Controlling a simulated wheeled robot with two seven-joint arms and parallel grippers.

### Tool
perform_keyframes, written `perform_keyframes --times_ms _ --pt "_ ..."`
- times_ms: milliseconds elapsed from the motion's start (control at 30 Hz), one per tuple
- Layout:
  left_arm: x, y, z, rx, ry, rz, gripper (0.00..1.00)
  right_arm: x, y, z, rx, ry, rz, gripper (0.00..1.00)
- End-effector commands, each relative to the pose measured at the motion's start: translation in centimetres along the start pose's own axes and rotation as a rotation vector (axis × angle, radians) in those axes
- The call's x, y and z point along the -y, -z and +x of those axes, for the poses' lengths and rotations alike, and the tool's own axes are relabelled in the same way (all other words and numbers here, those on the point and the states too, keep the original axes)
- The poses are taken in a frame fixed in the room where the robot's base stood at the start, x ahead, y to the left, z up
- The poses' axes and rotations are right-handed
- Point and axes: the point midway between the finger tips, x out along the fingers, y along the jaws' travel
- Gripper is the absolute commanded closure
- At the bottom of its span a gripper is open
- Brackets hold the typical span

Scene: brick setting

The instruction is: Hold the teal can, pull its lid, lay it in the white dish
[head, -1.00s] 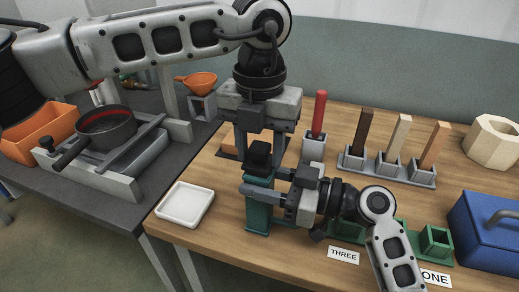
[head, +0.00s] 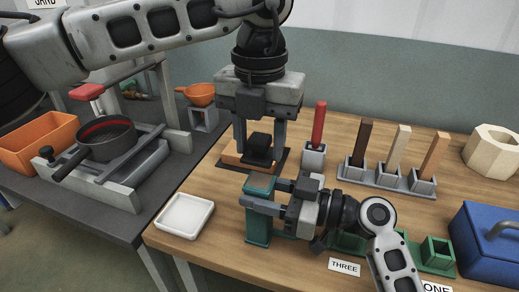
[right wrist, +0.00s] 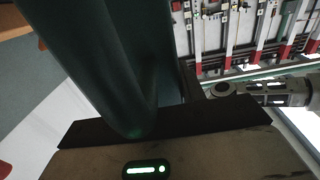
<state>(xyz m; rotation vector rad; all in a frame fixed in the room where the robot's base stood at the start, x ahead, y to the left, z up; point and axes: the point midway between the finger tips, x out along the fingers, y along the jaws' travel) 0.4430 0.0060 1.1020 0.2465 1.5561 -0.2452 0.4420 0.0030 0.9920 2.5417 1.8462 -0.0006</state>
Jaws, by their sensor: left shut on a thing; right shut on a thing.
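The teal can (head: 257,220) stands upright near the front of the wooden table. My right gripper (head: 262,205) is shut on its side from the right; the can also fills the left of the right wrist view (right wrist: 95,60). The black lid (head: 258,150) is between the fingers of my left gripper (head: 258,146), which is shut on it from above. A gap shows between the lid and the can's teal top. The white dish (head: 185,216) is empty and lies on the table to the left of the can.
A red-handled tool stands in a grey holder (head: 314,157) behind the can. A rack (head: 385,178) holds several wooden bars. Green holders (head: 437,254), a blue box (head: 488,240) and a wooden hexagonal ring (head: 493,150) are at right. Table between can and dish is clear.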

Motion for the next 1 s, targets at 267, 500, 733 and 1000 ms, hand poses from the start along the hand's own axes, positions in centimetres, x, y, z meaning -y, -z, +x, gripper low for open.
perform_keyframes --times_ms 267,500,733,1000 --pt "0.0 0.0 -1.5 -0.001 0.0 0.0 0.85 0.0 0.0 0.0 0.001 0.0 0.0 1.0" --pt "0.0 0.0 -1.5 -0.001 0.0 0.0 0.85 0.0 0.0 0.0 0.001 0.0 0.0 0.35" --pt "0.0 0.0 -1.4 -0.001 0.0 0.0 0.85 0.0 -0.1 -0.2 0.001 -0.001 0.0 0.35" --pt "0.0 0.0 0.3 -0.001 0.0 0.0 0.85 -0.1 -0.6 -4.3 0.006 -0.002 -0.003 0.35"
